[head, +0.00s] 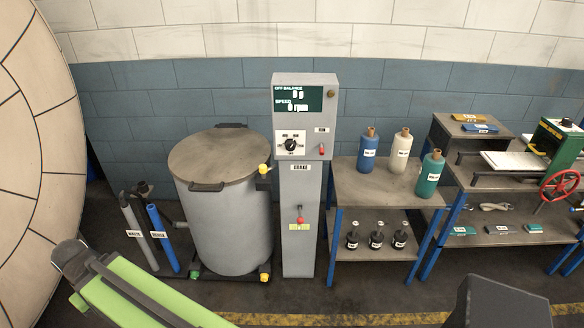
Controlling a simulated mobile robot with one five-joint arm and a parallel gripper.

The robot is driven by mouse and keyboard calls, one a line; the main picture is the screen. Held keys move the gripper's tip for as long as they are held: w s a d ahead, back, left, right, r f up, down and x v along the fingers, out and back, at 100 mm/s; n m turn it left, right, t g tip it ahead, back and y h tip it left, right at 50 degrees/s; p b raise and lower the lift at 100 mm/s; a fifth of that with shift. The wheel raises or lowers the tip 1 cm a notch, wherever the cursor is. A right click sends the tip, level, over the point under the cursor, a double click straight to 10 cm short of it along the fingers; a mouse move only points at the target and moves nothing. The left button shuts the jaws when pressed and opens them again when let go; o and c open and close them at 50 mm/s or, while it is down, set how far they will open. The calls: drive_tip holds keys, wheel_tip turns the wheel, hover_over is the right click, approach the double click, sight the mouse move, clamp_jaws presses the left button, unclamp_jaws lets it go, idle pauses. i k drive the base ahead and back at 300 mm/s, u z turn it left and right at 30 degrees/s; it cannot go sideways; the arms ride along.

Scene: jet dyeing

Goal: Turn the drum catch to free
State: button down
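A grey drum (225,225) with a flat brownish lid (222,156) stands left of centre, and its lid is down. A small yellow knob (264,169) sits at the drum's upper right rim, beside the control column; it may be the drum catch, but its setting is too small to read. The grey control column (305,130) shows 0 g off balance and 0 rpm. It carries a black dial (291,144), a small red switch (322,149) and a red-knobbed lever (300,220) under a BRAKE label. My fingertips are not in view.
Blue and grey pipes labelled RINSE (161,237) and WASTE (134,232) stand left of the drum. A shelf table (385,185) with bottles stands right of the column. Parts of my body cover the lower left. Floor before the column is clear.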

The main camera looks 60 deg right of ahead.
sight(264, 169)
drive_tip(key=z, duration=0.85)
drive_tip(key=i, duration=1.9)
drive_tip(key=u, duration=0.4)
